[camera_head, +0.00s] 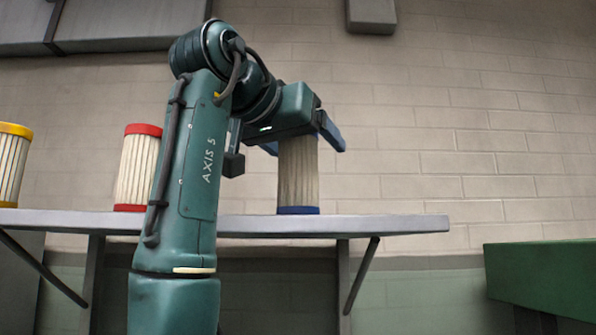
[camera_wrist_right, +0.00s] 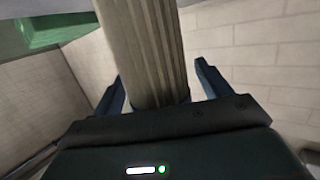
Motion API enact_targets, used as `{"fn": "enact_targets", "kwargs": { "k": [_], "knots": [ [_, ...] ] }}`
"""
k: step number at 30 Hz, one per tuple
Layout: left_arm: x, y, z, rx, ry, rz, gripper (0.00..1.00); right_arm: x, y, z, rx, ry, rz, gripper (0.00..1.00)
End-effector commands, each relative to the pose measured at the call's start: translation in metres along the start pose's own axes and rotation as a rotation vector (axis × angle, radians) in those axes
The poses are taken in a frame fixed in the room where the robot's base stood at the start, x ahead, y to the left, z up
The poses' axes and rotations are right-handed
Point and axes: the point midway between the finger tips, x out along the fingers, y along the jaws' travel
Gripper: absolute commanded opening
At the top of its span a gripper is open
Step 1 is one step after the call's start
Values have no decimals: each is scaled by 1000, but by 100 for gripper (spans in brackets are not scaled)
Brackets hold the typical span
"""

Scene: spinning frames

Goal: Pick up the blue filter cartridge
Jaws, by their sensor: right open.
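The blue filter cartridge (camera_head: 298,178) stands upright on the wall shelf (camera_head: 400,224), with pale pleated sides and a blue bottom rim. Its top is hidden behind my right gripper in the head view. My right gripper (camera_head: 303,146) is at the upper part of the cartridge, with its blue fingers apart. In the right wrist view, the cartridge (camera_wrist_right: 150,45) lies between the two open fingers (camera_wrist_right: 160,75), with a gap visible on each side. My left gripper is not in view.
A red-rimmed cartridge (camera_head: 137,168) stands left on the shelf, partly behind my right arm. A yellow-rimmed cartridge (camera_head: 12,165) is at the far left. The shelf right of the blue cartridge is clear. A green box-like surface (camera_head: 540,275) stands at the lower right.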

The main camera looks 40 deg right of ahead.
Motion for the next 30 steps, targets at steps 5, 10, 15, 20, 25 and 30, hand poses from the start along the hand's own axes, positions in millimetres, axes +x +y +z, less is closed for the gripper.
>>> {"fn": "enact_targets", "kwargs": {
  "k": [5,10,15,20,25,30],
  "knots": [
    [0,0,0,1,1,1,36,0,0,0,0,0,0,66],
    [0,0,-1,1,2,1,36,-1,0,0,1,0,0,52],
    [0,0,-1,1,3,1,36,-1,0,0,1,0,0,38],
    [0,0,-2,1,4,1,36,-1,0,0,1,0,0,25],
    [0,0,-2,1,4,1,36,-1,0,0,1,1,0,25],
    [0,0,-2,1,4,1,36,0,1,-2,1,1,0,25]
  ]
}}
